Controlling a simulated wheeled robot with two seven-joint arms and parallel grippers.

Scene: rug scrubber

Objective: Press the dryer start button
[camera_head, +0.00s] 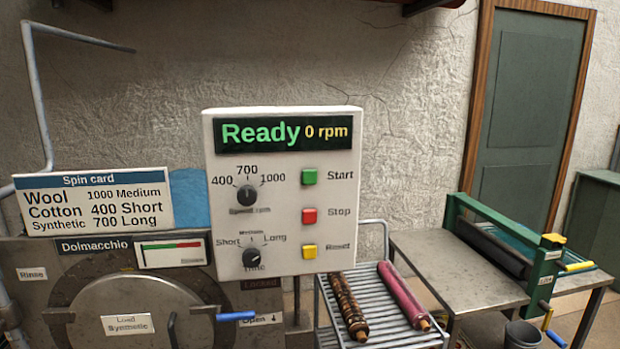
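The dryer's white control panel (282,230) stands in the middle of the head view. Its display (283,133) reads "Ready 0 rpm". The green Start button (308,177) is at the top of a column, above the red Stop button (309,215) and the yellow Reset button (309,251). The speed dial (247,195) seems to point up towards 700. The time dial (254,257) has Short, Medium and Long marks; its setting is hard to read. Neither gripper shows.
A spin card (95,202) at left lists Synthetic as 700 Long. A slatted rack (385,335) with two rolled rugs stands right of the panel. Beyond it is a table (445,265) with a green-framed roller machine. Nothing blocks the panel's front.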

